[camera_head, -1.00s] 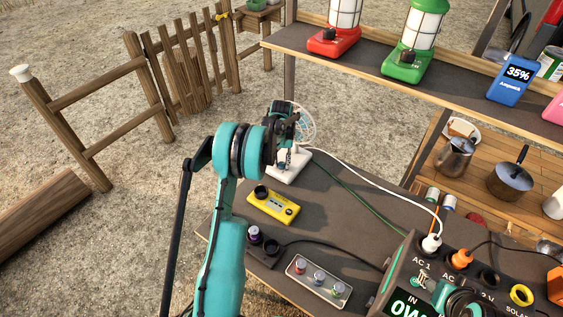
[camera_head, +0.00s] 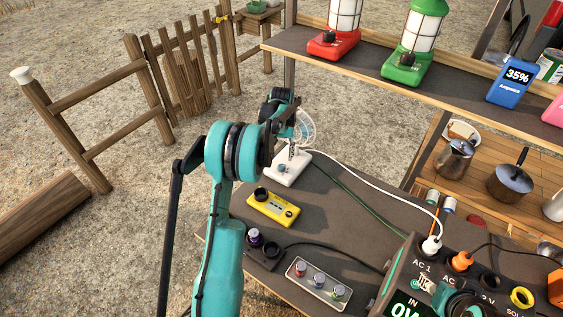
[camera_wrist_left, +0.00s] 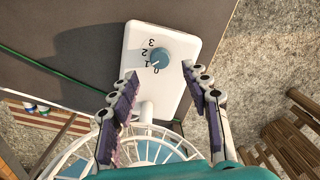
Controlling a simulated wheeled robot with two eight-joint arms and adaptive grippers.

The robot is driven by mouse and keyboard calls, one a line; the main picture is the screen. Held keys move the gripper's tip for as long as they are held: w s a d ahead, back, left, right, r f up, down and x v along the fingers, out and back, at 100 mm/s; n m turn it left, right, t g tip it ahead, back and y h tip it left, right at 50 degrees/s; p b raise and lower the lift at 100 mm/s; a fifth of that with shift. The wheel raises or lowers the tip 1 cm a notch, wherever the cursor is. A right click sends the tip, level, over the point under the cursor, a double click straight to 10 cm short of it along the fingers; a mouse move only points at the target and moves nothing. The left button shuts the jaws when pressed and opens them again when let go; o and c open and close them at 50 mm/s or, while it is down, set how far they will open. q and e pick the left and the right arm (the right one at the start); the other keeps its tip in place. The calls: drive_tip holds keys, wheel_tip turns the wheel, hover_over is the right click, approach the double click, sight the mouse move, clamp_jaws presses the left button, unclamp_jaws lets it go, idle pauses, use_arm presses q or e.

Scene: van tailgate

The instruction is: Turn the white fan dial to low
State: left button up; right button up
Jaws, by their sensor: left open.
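The white fan stands on the grey table. Its flat base (camera_head: 288,170) and round wire cage (camera_head: 306,128) show in the head view, the cage partly behind my gripper. In the left wrist view the base (camera_wrist_left: 184,40) carries a round blue-grey dial (camera_wrist_left: 160,57) with the marks 0, 1, 2 and 3 beside it. I cannot tell which mark the dial points to. My left gripper (camera_head: 292,150) is above the base. In the wrist view its open fingers (camera_wrist_left: 161,74) reach toward the dial from either side, with nothing held. A teal and dark part at the lower right (camera_head: 455,300) seems to be my right gripper.
A yellow device (camera_head: 273,207), a dark box with a purple knob (camera_head: 255,237) and a grey panel with several knobs (camera_head: 319,285) lie nearer on the table. A power station (camera_head: 400,280) is at lower right. A shelf (camera_head: 370,62) with lanterns stands behind. The white cable crosses the table.

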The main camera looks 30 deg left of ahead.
sight(281, 166)
use_arm(q)
wheel_tip(281, 166, up, 6)
idle(0.6)
